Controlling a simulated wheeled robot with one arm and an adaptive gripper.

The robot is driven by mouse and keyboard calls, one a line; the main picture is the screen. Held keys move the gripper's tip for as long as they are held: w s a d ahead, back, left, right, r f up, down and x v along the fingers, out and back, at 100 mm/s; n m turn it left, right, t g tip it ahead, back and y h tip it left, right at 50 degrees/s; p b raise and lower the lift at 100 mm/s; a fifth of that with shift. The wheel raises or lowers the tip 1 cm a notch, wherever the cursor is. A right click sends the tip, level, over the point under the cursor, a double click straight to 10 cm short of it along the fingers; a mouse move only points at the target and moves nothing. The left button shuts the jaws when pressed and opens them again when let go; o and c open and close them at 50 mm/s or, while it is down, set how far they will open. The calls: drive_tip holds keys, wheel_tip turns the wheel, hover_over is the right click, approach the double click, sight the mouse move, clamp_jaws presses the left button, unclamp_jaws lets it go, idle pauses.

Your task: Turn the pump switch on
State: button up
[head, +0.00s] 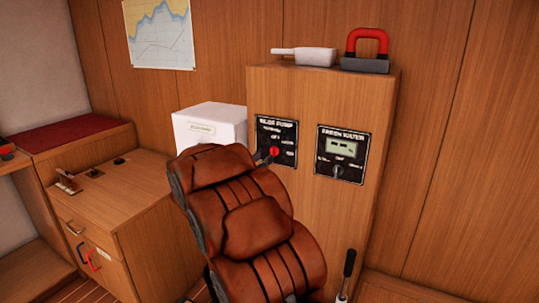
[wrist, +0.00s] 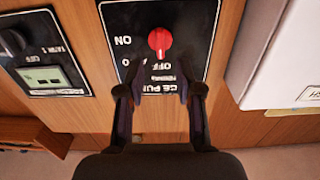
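The pump switch is a red knob (wrist: 160,40) on a black panel lettered as a pump (wrist: 190,14). The wrist view shows the panel upside down. The knob's narrow end points at the word OFF; ON is to its left there. My gripper (wrist: 160,92) is open, with its two dark fingers apart and nothing between them. Its fingertips are just short of the knob, over the panel's edge. In the head view the knob (head: 274,151) is on the wooden cabinet's left panel, and most of my gripper is hidden behind brown leather padding.
A second panel with a green display (head: 342,153) and dark knob is right of the pump panel. The brown padded seat (head: 245,215) fills the foreground. A white box (head: 208,122) stands left. A red-handled item (head: 367,50) and white tool (head: 304,55) lie on top of the cabinet.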

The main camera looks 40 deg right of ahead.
sight(272, 152)
drive_tip(key=shift+x, duration=2.8)
clamp_jaws()
